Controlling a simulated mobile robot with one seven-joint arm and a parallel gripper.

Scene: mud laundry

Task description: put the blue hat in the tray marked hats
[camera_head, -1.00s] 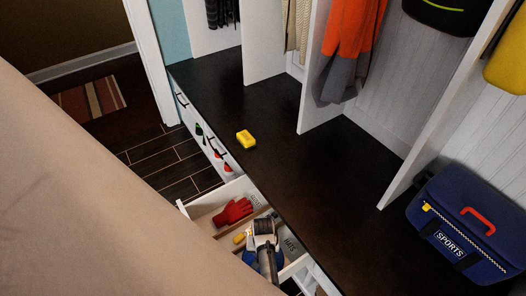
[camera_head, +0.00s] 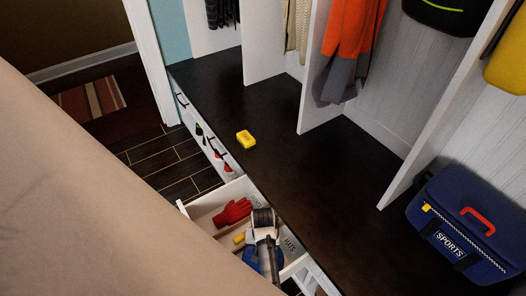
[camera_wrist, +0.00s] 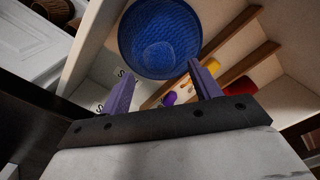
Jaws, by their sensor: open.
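The blue hat (camera_wrist: 160,38) is a round woven hat in the wrist view, just beyond my fingertips and apart from them. It appears to lie in the drawer compartment with the HATS lettering. In the head view the hat (camera_head: 249,257) is partly hidden by my arm.
Red gloves (camera_head: 232,211) and a yellow item (camera_head: 239,238) lie in other drawer compartments, split by wooden dividers. A yellow block (camera_head: 246,140) sits on the dark bench (camera_head: 310,170). A blue SPORTS bag (camera_head: 465,225) stands at right. Coats hang above.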

